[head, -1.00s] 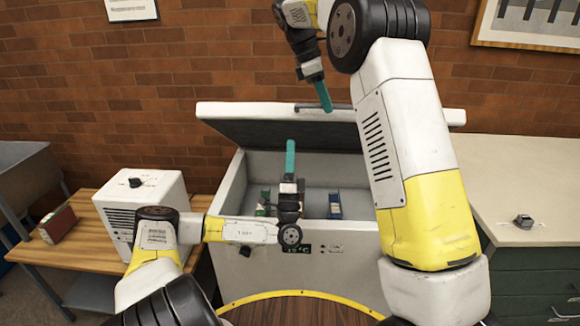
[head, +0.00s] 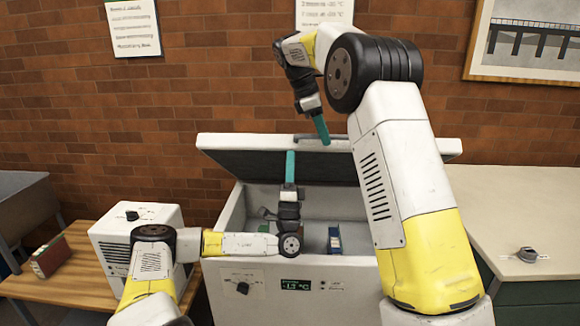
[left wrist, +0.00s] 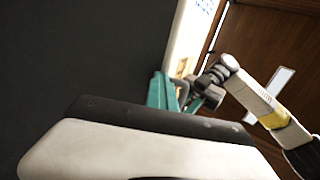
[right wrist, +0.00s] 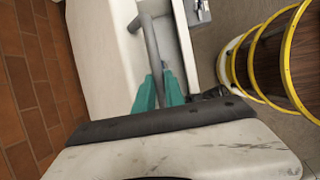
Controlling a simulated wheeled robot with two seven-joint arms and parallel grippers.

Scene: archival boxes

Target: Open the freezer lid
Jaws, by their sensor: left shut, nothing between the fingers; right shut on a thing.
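The white chest freezer (head: 222,290) stands against the brick wall in the head view. Its lid (head: 225,142) is tilted up, with the dark underside facing me and the inside of the chest showing. My right gripper (head: 325,141) is shut on the grey bar handle at the lid's front edge; the handle (right wrist: 148,42) shows at its teal fingers (right wrist: 159,90) in the right wrist view. My left gripper (head: 290,156) is shut and empty, pointing up in front of the lid's underside, above the chest opening. I cannot tell whether it touches the lid.
Small coloured packs (head: 335,238) lie inside the freezer. A white box with a knob (head: 140,225) and a dark red block (head: 51,256) stand on a wooden bench at left. A counter (head: 520,200) with a small grey object (head: 527,254) is close at right.

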